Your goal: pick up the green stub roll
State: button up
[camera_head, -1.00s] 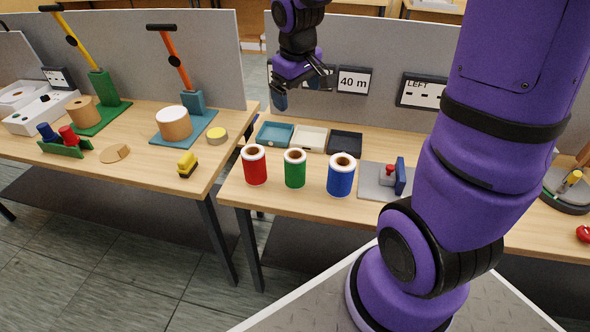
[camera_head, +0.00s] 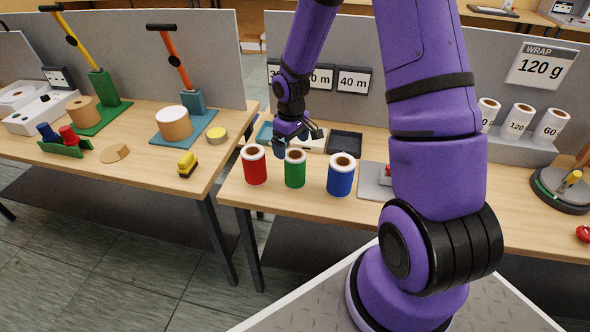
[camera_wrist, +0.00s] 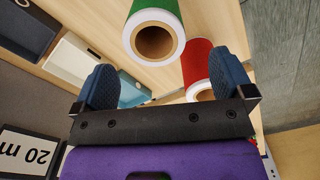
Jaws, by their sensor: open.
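The green stub roll (camera_head: 295,169) stands upright on the right-hand table, between the red roll (camera_head: 254,165) and the blue roll (camera_head: 341,175). Its white top rim and brown core show. My gripper (camera_head: 297,142) is open and empty, above and just behind the green roll in the head view. In the wrist view my two dark blue finger pads (camera_wrist: 165,84) are spread apart. The green roll (camera_wrist: 152,30) lies ahead of them, between their lines, with its open core end facing the camera. The red roll (camera_wrist: 197,68) is close beside the right finger in that view.
Shallow trays, one teal, one white and one black (camera_head: 345,143), sit behind the rolls, before a grey partition (camera_head: 400,90). A grey stand with white rolls (camera_head: 516,121) is at the right. The table front is clear.

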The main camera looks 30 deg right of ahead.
aim_at(294, 163)
jog(key=shift+s+d+f, duration=0.15)
jog(key=shift+d+f, duration=0.05)
jog(key=shift+f, duration=1.7)
jog(key=shift+s+d+f, duration=0.1)
jog(key=shift+d+f, duration=0.05)
jog(key=shift+f, duration=1.75)
jog(key=c, duration=1.1)
